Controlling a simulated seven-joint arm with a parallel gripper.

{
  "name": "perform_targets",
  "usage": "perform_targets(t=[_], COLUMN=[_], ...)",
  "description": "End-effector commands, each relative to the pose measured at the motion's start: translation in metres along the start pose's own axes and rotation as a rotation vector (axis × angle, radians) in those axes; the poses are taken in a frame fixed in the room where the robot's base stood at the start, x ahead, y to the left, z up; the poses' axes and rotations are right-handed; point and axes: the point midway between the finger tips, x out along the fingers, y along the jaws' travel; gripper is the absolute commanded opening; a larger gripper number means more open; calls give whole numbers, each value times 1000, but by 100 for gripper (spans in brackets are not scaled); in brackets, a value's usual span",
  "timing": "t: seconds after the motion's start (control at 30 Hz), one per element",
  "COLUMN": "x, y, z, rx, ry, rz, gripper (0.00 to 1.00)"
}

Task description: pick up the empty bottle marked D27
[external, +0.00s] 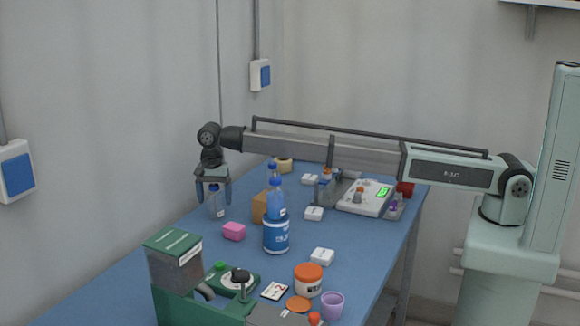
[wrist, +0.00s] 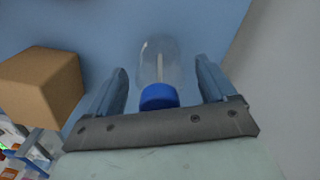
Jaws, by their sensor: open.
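A clear, empty-looking bottle with a blue cap (external: 217,204) stands on the blue table at the far left in the external view. In the wrist view the same bottle (wrist: 158,72) lies between my two fingers, its cap toward the palm. My gripper (external: 213,194) points down over it, one finger on each side. In the wrist view my gripper (wrist: 160,88) is open, with a gap between each finger and the bottle. No D27 mark can be read in either view. Another bottle, blue-capped with blue contents (external: 276,199), stands to the right, by a blue-labelled tub.
A brown box (external: 261,208) stands just right of my gripper; the wrist view shows it (wrist: 40,85) beside the left finger. A pink block (external: 234,231) lies nearer the camera. The blue-labelled tub (external: 276,238) stands to its right. A green machine (external: 174,262) fills the front.

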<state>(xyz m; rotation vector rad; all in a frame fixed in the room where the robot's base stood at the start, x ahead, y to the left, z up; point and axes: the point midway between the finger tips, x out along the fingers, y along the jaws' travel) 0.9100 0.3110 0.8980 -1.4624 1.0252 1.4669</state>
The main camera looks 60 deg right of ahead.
Motion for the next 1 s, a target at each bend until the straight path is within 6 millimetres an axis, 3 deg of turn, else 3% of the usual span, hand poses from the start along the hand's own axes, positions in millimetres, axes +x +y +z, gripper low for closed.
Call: perform_targets(t=[0.13,0.37,1.0], x=[15,17,17], y=[0,0,0], z=[1,1,1], rx=[0,0,0], ry=[0,0,0], rz=[1,0,0], gripper=[84,84,25])
